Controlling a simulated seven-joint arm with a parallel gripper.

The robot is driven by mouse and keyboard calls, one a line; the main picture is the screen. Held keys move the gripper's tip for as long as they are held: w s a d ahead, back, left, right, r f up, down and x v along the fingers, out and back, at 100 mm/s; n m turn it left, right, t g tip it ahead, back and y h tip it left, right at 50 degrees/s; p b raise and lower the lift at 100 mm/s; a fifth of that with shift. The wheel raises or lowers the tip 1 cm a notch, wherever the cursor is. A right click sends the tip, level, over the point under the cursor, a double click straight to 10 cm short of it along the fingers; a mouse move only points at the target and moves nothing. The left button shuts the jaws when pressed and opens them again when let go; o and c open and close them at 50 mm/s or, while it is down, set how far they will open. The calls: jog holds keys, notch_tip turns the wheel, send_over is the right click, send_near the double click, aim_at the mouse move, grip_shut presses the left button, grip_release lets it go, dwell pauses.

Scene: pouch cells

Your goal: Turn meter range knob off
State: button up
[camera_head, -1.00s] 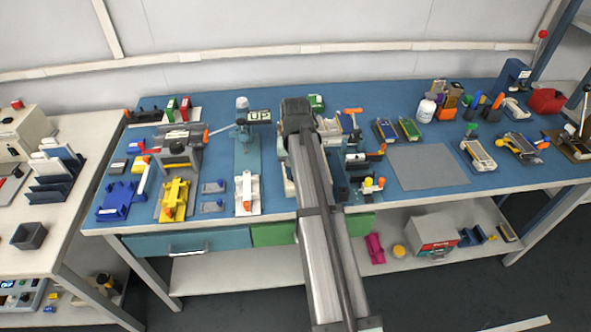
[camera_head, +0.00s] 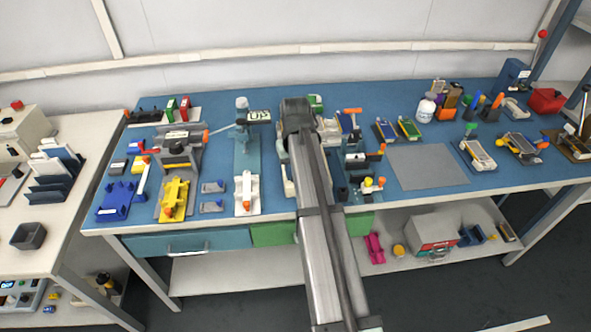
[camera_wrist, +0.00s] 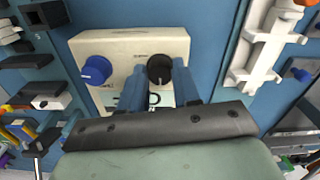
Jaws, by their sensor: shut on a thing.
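The meter is a cream box (camera_wrist: 118,47) in the wrist view, with a blue knob (camera_wrist: 96,70) on its left and a black range knob (camera_wrist: 160,68) on its right. The black knob has a pale pointer line towards the lower side of the picture. My gripper (camera_wrist: 160,80) has its two blue fingers on either side of the black knob and is shut on it. The fingers and gripper body hide the lower part of the meter face. In the head view my arm hides the gripper and most of the meter.
A white fixture (camera_wrist: 265,50) stands right of the meter in the wrist view. Dark blocks (camera_wrist: 50,90) lie to its left. In the head view, a white fixture (camera_head: 246,195) stands left of my arm, and a grey mat (camera_head: 428,165) lies bare to the right.

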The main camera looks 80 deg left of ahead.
jog(key=o, duration=1.1)
jog(key=shift+c, duration=0.2)
notch_tip(320, 180, up, 14)
jog(key=shift+f, duration=0.1)
